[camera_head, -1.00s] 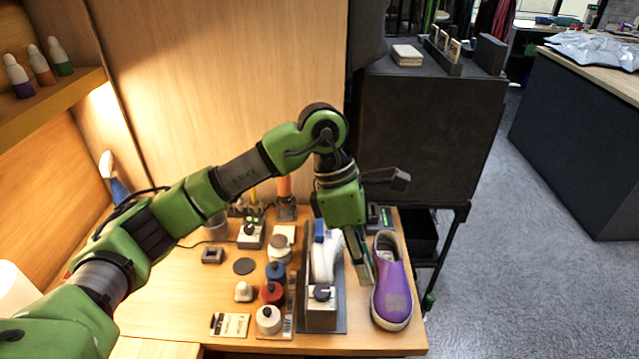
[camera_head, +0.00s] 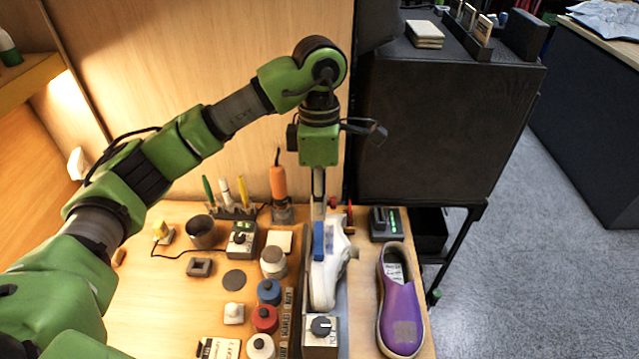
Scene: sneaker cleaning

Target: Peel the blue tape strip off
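The white sneaker (camera_head: 325,278) sits in a dark holder with a grey knob box (camera_head: 321,328) at its near end. The blue tape strip (camera_head: 319,241) runs along the left side of the sneaker's upper part. My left gripper (camera_head: 318,208) points down at the far end of the sneaker, just beyond the strip. Its fingers are seen edge-on, so I cannot tell whether they are open or touch the tape. My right gripper is not in view.
A purple shoe (camera_head: 400,312) stands right of the holder. Blue, red and white-capped jars (camera_head: 266,318) stand close on its left. An orange-handled tool (camera_head: 278,180) and a pen rack (camera_head: 232,212) are behind. A dark cabinet (camera_head: 430,130) borders the table at back right.

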